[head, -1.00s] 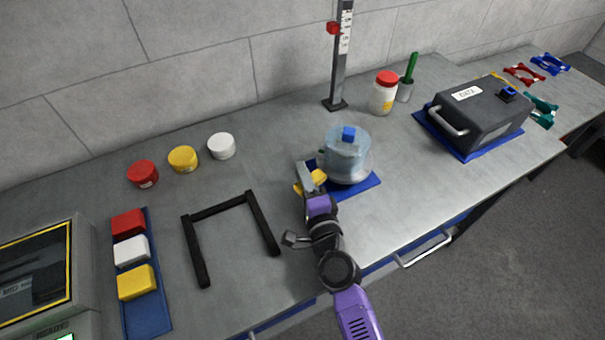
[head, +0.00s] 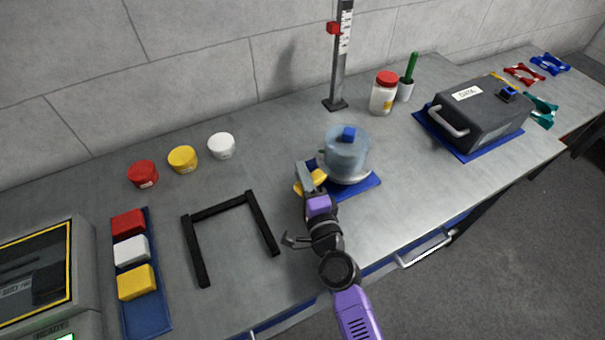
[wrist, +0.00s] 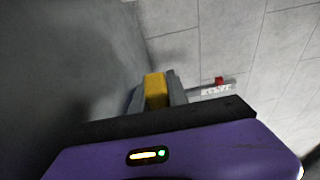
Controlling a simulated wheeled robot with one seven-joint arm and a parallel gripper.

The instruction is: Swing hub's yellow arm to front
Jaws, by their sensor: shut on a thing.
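The hub (head: 347,158) is a translucent blue drum with a blue block on top. It stands on a blue mat (head: 366,191) near the middle of the bench. Its yellow arm (head: 300,187) points to the left of the drum, toward my gripper. My gripper (head: 311,179) is at the hub's left side and shut on the yellow arm. In the wrist view the yellow piece (wrist: 155,90) sits between the two grey fingers. The joint between arm and drum is partly hidden by my gripper.
A jar with a red lid (head: 383,95) and a ruled post (head: 340,60) stand behind the hub. A dark DATA box (head: 478,115) is to the right. The bench front edge right of my arm is clear.

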